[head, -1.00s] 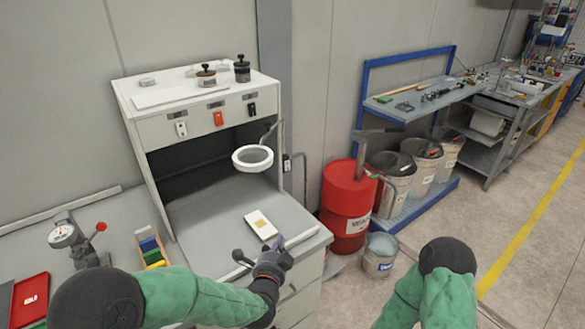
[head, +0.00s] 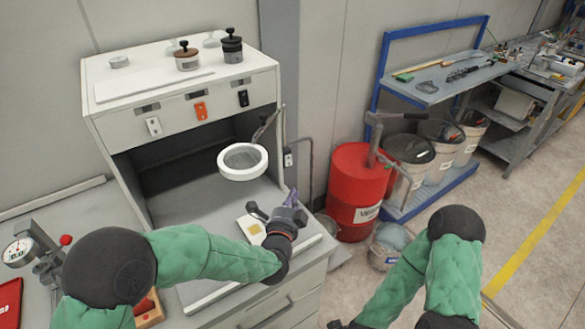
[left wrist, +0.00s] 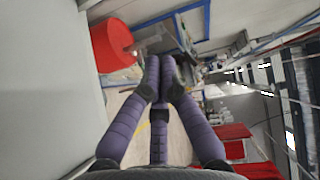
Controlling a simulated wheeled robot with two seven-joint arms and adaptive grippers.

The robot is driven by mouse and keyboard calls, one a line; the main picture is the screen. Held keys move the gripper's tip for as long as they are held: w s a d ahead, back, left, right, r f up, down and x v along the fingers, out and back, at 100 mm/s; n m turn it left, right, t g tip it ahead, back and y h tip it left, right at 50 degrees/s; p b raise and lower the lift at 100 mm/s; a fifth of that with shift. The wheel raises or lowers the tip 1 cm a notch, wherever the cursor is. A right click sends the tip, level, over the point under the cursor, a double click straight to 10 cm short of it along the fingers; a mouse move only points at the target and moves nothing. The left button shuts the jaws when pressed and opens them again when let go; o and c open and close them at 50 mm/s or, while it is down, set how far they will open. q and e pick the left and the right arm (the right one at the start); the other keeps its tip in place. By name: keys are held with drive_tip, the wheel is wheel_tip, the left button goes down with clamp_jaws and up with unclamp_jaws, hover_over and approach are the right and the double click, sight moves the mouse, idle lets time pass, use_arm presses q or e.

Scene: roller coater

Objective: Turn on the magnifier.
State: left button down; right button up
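The magnifier (head: 242,160) is a white ring around a lens, held on a dark jointed arm in front of the cabinet opening. A small pale box with a dark mark (head: 288,157) is to its right, by the cabinet's side; I cannot tell if it is the switch. My left gripper (head: 289,199) is below and right of the ring, apart from it. In the left wrist view its purple fingers (left wrist: 160,68) converge with tips together and nothing visible between them. My right gripper (head: 395,321) is only partly visible at the bottom edge.
The white cabinet (head: 125,130) has white, orange and black switches on its front and dark-capped jars on top. A white and yellow item (head: 251,229) lies on the worktop behind my left gripper. A red drum (head: 355,185) stands to the right.

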use_arm(q)
drive_tip(key=shift+w, duration=0.1)
drive_tip(key=b, duration=0.2)
approach(288, 160)
drive_tip(key=w+d+f, duration=0.2)
drive_tip(key=d, duration=0.3)
drive_tip(key=shift+w+a+b, duration=0.3)
drive_tip(key=shift+w, duration=0.45)
drive_tip(key=shift+w+a+b, duration=0.25)
drive_tip(key=shift+w+a, duration=0.05)
drive_tip(key=shift+w, duration=0.45)
drive_tip(key=shift+w+a+b, duration=0.3)
drive_tip(key=shift+w, duration=0.45)
drive_tip(key=shift+f, duration=0.1)
drive_tip(key=shift+w+a+f+m+t+b, duration=0.1)
drive_tip(key=shift+w+a+m+t+b, duration=0.2)
drive_tip(key=shift+b, duration=0.35)
drive_tip(key=shift+d+f, duration=0.1)
